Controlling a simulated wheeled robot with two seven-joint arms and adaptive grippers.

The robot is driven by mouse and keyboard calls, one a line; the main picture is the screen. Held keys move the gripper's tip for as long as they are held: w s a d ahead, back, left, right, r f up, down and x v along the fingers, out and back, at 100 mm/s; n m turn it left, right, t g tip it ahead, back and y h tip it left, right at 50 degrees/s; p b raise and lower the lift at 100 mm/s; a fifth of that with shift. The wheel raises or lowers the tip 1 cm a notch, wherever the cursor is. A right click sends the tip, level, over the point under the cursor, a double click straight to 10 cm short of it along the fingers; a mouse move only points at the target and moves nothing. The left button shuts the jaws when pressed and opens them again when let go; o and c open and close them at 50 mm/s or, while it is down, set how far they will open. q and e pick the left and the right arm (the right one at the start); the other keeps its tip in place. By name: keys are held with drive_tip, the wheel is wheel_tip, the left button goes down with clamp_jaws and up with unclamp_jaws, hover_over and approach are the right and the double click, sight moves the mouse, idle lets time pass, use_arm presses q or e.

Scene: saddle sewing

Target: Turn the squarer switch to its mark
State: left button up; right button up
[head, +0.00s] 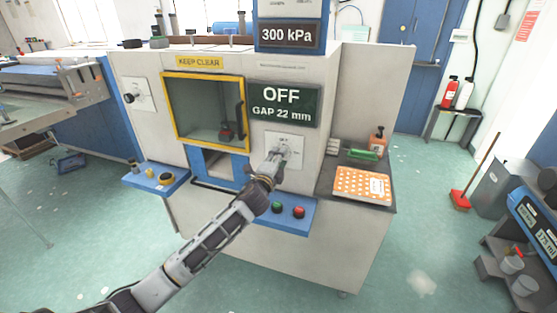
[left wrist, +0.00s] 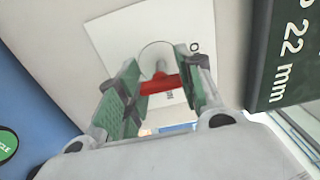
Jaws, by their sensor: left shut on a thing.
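A red switch handle (left wrist: 160,83) sits on a round clear-looking base on a white plate (left wrist: 115,35), with partly hidden lettering beside it. In the head view that white plate (head: 298,141) is on the machine front, below the dark display (head: 284,104) reading "OFF" and "GAP 22 mm". My left gripper (head: 281,154) is at the plate and hides most of the switch in that view. In the left wrist view its two green-padded fingers (left wrist: 165,88) are on either side of the red handle, shut on it. The handle lies roughly crosswise in that view. My right gripper is not in view.
A yellow-framed window (head: 204,75) and another switch plate with a black knob (head: 135,96) are to the left. A blue ledge with green and red buttons (head: 298,212) juts out below my gripper. An orange-dotted board (head: 362,186) lies on the right shelf.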

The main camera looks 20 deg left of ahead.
use_arm(q)
drive_tip(key=o, duration=1)
drive_tip(key=shift+s, duration=0.1)
drive_tip(key=shift+s+a, duration=0.15)
drive_tip(key=shift+s, duration=2.8)
drive_tip(key=shift+s+a, duration=0.1)
drive_tip(key=shift+s, duration=2.85)
drive_tip(key=shift+f, duration=0.1)
